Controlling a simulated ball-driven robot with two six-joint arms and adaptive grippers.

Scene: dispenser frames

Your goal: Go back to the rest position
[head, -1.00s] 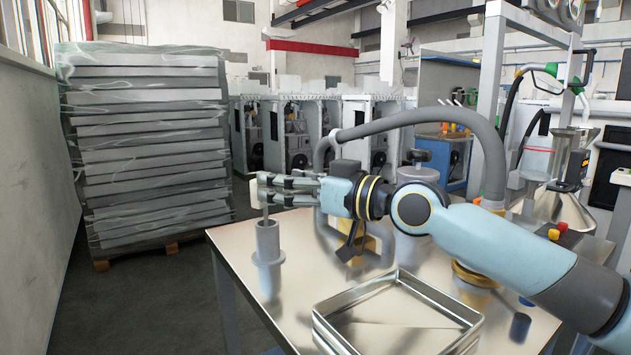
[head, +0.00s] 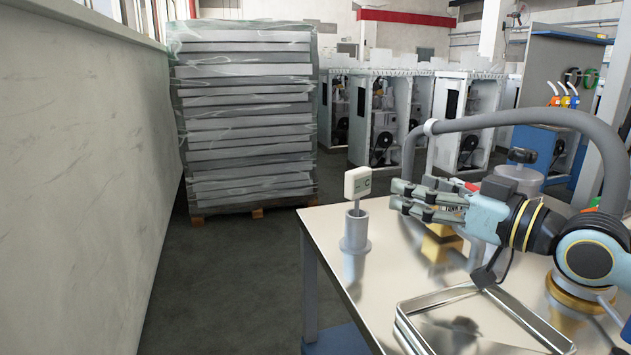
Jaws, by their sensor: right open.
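My right gripper (head: 398,198) shows in the head view at the right, above the metal table. Its fingers point left and are apart, with nothing between them. A small white tag-like device (head: 357,182) on a thin stem stands in a grey cylindrical holder (head: 355,232) on the table, just left of the fingertips and apart from them in the picture. My left gripper is not in view.
The shiny metal table (head: 385,300) carries an open rectangular metal frame (head: 440,296) at its front. A thick grey hose arches over the table behind my right arm. A tall wrapped stack (head: 245,110) stands on a pallet behind. The floor (head: 235,290) left of the table is clear.

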